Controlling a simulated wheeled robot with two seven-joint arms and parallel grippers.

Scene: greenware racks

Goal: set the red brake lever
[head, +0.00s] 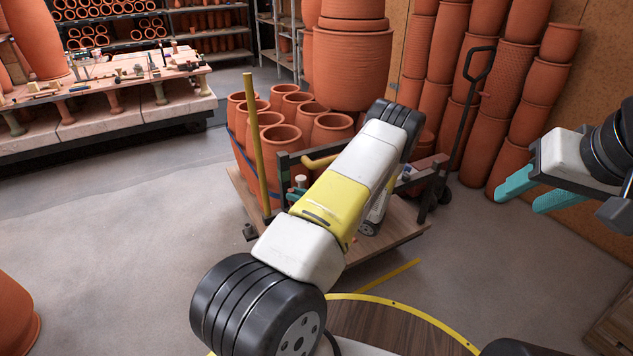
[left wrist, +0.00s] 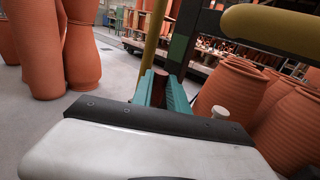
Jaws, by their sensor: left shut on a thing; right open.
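The red brake lever (left wrist: 160,86) shows in the left wrist view as a short dark red piece between the teal fingers of my left gripper (left wrist: 162,92). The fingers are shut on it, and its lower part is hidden. In the head view only a little teal of my left gripper (head: 297,193) shows beside the cart's dark frame; my own arm covers the rest, and the lever cannot be made out there. My right gripper (head: 517,201) is open and empty at the right, apart from the cart.
The cart's wooden deck (head: 392,238) carries several terracotta pots (head: 283,135). A yellow post (head: 255,140) stands at its left corner, with a yellow bar (left wrist: 270,28) close to my left gripper. Tall pot stacks (head: 515,85) line the right wall.

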